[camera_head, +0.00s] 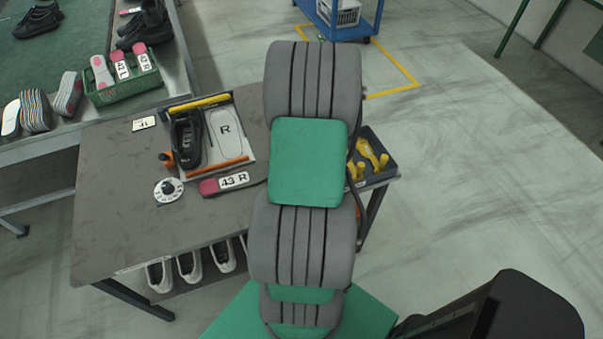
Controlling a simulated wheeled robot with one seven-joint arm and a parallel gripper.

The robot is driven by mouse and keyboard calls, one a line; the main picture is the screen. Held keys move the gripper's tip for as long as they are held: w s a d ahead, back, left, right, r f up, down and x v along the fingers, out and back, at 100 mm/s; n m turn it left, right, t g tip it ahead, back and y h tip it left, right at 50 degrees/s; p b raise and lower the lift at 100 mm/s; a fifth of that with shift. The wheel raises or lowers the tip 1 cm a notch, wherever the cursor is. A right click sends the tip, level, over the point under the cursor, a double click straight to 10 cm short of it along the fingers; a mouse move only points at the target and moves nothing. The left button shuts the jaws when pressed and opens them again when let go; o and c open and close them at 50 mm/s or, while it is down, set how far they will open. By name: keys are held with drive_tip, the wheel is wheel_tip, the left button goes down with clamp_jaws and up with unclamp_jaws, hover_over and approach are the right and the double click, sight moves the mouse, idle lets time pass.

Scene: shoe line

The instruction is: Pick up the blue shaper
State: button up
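I cannot make out a blue shaper in the head view. My own grey and green arm stands upright through the middle of the picture and hides part of the table and of the dark tray. Yellow pieces (371,152) sit in that dark tray (389,174) at the table's right edge; I see no blue piece among them. My gripper does not show.
The grey table (115,190) holds a board (246,150) with a black shoe (187,139), a 43 R piece (224,183) and a white dial (168,190). White shoes (190,266) are below. A green crate (122,92) stands on the line. A blue cart (366,22) is behind.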

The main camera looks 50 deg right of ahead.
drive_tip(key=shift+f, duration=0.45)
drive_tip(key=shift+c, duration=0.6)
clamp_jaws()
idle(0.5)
